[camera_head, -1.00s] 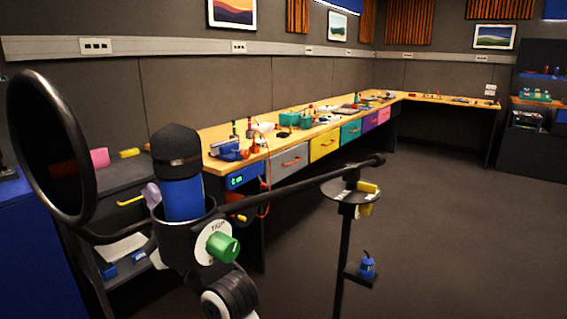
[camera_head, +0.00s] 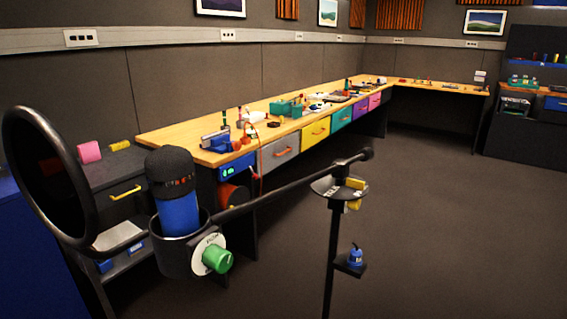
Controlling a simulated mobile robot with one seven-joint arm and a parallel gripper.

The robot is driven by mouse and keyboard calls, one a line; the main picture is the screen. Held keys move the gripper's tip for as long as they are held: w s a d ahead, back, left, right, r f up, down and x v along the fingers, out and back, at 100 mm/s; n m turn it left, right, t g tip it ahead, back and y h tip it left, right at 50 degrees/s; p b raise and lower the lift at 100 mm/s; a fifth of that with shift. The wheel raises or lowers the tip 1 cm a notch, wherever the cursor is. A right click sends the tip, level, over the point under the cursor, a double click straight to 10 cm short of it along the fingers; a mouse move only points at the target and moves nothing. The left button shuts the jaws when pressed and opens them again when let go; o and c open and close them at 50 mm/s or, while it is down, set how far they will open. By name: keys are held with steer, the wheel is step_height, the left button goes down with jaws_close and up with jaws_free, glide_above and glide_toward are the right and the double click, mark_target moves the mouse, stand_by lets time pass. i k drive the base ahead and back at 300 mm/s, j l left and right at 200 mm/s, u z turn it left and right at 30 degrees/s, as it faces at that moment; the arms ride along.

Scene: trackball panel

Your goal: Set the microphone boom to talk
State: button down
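The microphone boom (camera_head: 285,192) is a thin black rod. It runs from the microphone at the left up to its end (camera_head: 368,153) at the right, crossing a black upright stand (camera_head: 331,255). A blue microphone (camera_head: 179,214) with a black mesh head sits in a black cup (camera_head: 168,253) at the boom's left end. A round plate (camera_head: 324,187) with small lettering I cannot read sits on the stand under the boom. A yellow part (camera_head: 355,184) sits at the plate's right side. My gripper is not in view.
A round black pop filter (camera_head: 45,165) stands left of the microphone. A green knob (camera_head: 217,259) on a white dial is on the cup. A small blue item (camera_head: 355,255) sits on the stand's lower bracket. A long workbench (camera_head: 170,140) lies behind. Floor at right is clear.

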mark_target(180, 258)
steer(key=k+z, duration=0.45)
steer(key=z, duration=0.25)
steer(key=k+z, duration=0.35)
steer(key=i, duration=0.1)
